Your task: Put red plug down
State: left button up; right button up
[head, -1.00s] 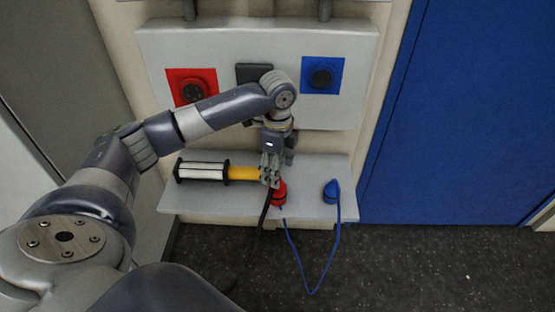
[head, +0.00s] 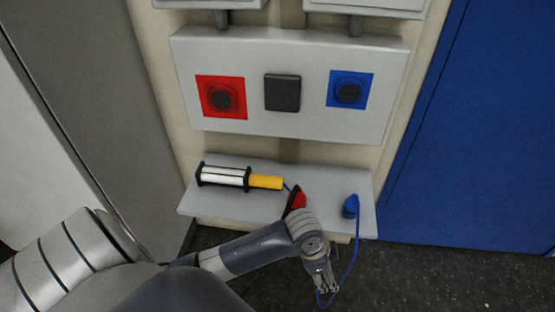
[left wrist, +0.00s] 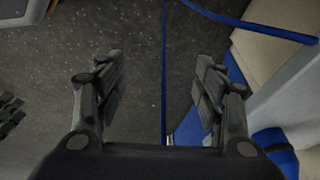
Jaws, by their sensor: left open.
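The red plug (head: 296,200) rests on the grey shelf (head: 235,206), near its middle, partly hidden behind my left wrist in the head view. My left gripper (head: 324,290) is below and in front of the shelf's front edge, apart from the plug. It is open and empty; the left wrist view (left wrist: 162,110) shows its fingers spread with dark floor between them. A blue cable passes behind the fingers there. My right gripper is not in view.
A yellow-handled lamp-like tool (head: 240,179) lies on the shelf's left. A blue plug (head: 350,206) stands at its right, its blue cable (head: 350,262) hanging near my gripper. Above, a grey panel (head: 310,65) carries a red socket (head: 221,97), a black box (head: 282,92) and a blue socket (head: 349,90).

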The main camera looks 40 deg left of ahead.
pick_arm(q)
jog(key=s+a+f+n+y, duration=0.1)
jog(key=s+a+f+n, duration=0.1)
jog(key=s, duration=0.4)
jog(key=s+a+f+n+y, duration=0.1)
jog(key=s+a+f+n, duration=0.2)
jog(key=s+n, duration=0.3)
jog(key=shift+s+f, duration=0.75)
jog(key=shift+f, duration=0.1)
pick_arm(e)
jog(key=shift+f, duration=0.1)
